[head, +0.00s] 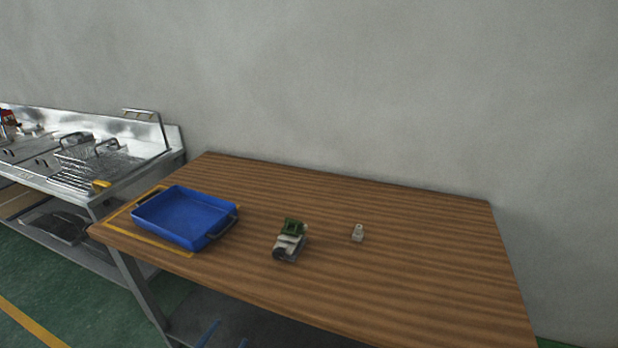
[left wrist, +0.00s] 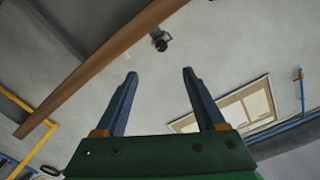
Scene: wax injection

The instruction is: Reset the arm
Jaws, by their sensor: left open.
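My left gripper (left wrist: 158,76) shows in the left wrist view with its two blue fingers wide apart and nothing between them. Its green body fills the bottom of that view. In the head view two short blue bars at the bottom edge, below the table front, may be its fingertips; I cannot tell for sure. No arm is clearly seen there. My right gripper is not in view.
A blue tray (head: 185,216) with dark handles sits at the table's left end, within a yellow outline. It looks empty. A metal counter (head: 120,170) with wire baskets stands left of the table. The table's right half is clear. A grey wall (head: 380,90) rises behind.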

